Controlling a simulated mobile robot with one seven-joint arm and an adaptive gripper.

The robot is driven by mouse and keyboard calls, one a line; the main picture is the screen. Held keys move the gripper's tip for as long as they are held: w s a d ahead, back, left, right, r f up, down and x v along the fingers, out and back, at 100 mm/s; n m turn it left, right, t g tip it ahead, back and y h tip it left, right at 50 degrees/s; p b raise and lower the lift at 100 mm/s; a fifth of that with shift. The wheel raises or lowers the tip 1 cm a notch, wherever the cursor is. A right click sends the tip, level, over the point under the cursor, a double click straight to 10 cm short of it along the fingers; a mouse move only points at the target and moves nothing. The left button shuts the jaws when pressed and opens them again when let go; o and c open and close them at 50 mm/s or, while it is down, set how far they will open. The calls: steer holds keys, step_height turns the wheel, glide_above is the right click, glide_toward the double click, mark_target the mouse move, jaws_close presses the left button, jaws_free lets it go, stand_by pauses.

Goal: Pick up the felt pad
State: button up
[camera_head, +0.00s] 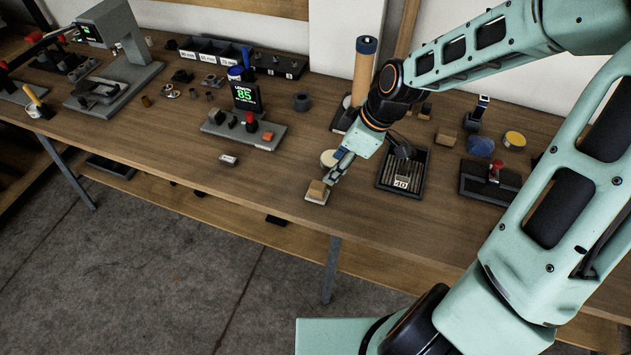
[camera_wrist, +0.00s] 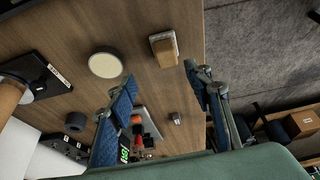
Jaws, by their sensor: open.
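A small block with a brown top and a pale layer under it, which looks like the felt pad (camera_head: 317,196), sits near the front edge of the workbench. It also shows in the wrist view as a tan and pale block (camera_wrist: 163,48), upper middle, ahead of the fingertips. My gripper (camera_head: 333,178) is just beside and above it in the head view. In the wrist view my gripper (camera_wrist: 160,76) is open, with the two blue-padded fingers apart and nothing between the tips. The block lies beyond the gap, toward the right finger. Contact cannot be told from the head view.
A round pale-topped tin (camera_head: 329,158) stands close behind the block; it also shows in the wrist view (camera_wrist: 105,63). A dark slotted tray (camera_head: 379,184) is to the right. A display stand (camera_head: 245,128) is to the left. The bench's front edge is near.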

mark_target(318, 186)
steer(key=shift+y, duration=0.3)
steer(key=b+x, duration=0.1)
steer(key=x, duration=0.4)
steer(key=shift+s+a+f, duration=0.15)
steer(key=shift+a+f, duration=0.1)
steer(key=x, duration=0.1)
steer(key=b+x, duration=0.1)
steer(key=x, duration=0.1)
steer(key=shift+s+a+f, duration=0.25)
steer(key=shift+f, duration=0.15)
steer(key=shift+w+a+f, duration=0.15)
steer(key=shift+a+f, duration=0.05)
steer(key=shift+f, duration=0.45)
steer(key=c, duration=1.2)
steer(key=shift+c, duration=0.2)
